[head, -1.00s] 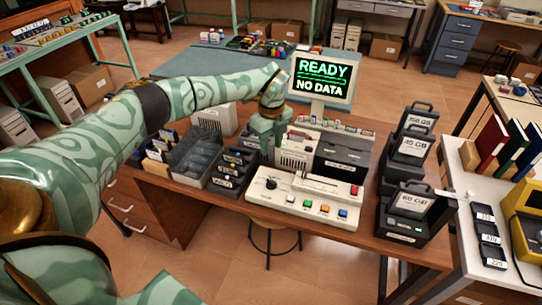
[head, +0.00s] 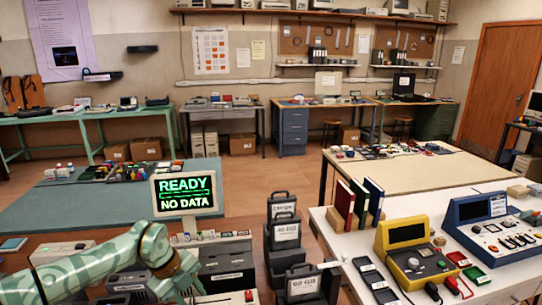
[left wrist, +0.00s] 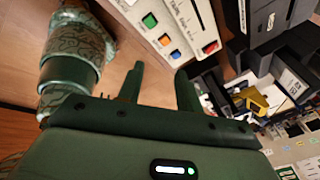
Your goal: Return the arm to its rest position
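My left arm, pale green with dark swirls, reaches in from the lower left of the head view. Its left gripper (head: 180,285) hangs low at the bottom of that view, in front of the monitor (head: 185,194) reading "READY NO DATA". The left wrist view shows its two dark green fingers (left wrist: 160,85) spread apart with nothing between them. Beyond the fingertips lies a cream control console (left wrist: 170,25) with green, orange, blue and red buttons. The fingers look apart from it. My right gripper is in neither view.
Black drive cartridges (head: 284,235) stand right of the monitor. A white table (head: 345,250) at the right holds books, a yellow meter (head: 410,250) and a blue instrument (head: 490,225). Open floor (head: 245,185) lies behind the desk.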

